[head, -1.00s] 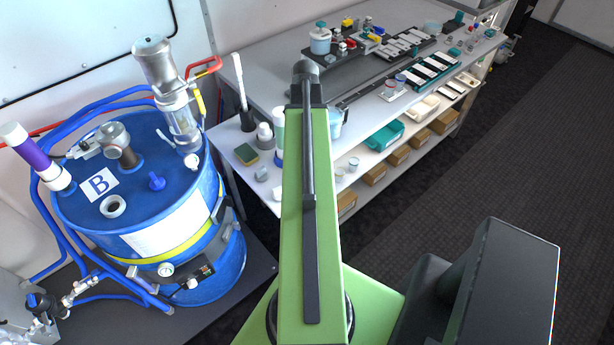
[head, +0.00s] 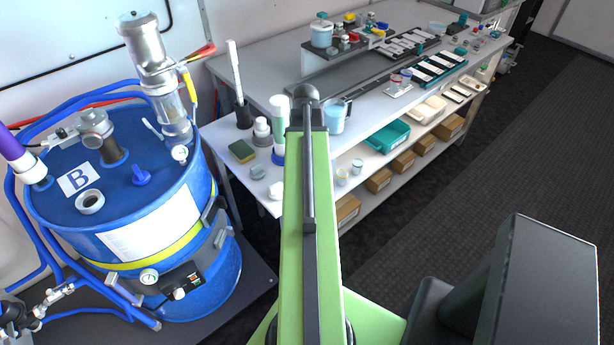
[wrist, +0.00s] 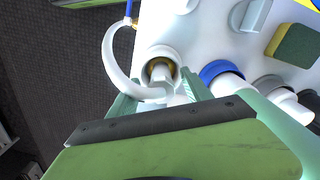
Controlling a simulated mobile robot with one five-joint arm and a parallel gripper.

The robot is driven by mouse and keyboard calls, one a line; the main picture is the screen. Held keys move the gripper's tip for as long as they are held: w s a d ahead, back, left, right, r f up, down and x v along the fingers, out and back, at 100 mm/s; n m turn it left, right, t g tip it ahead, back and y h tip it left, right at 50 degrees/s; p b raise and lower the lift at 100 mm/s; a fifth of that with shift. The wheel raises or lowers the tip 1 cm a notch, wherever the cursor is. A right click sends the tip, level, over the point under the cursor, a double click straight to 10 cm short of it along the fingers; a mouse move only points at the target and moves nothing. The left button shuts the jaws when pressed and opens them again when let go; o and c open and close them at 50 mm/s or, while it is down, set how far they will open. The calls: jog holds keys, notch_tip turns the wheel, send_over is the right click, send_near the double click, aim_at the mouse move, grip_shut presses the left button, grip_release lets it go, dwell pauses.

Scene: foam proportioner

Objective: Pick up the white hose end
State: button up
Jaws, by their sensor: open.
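The white hose (wrist: 113,58) curves down the left of the wrist view from a brass and blue fitting near the top. Its lower end bends in between my fingers, beside a white ring with a brass-coloured inside (wrist: 160,52). My gripper (wrist: 157,87) is open, with one teal finger on each side of this end. I cannot tell whether either finger touches it. In the head view my green arm hides the gripper and most of the hose end's surroundings.
A white tabletop (head: 225,128) carries a sponge (head: 242,151), a blue-rimmed white container (wrist: 222,72) close right of my fingers, and other bottles. A blue drum marked B (head: 120,215) stands left of my arm. Dark floor (head: 440,210) is clear on the right.

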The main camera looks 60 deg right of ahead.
jog(key=shift+f, duration=0.25)
jog(key=shift+c, duration=0.2)
grip_shut()
dwell(1.1)
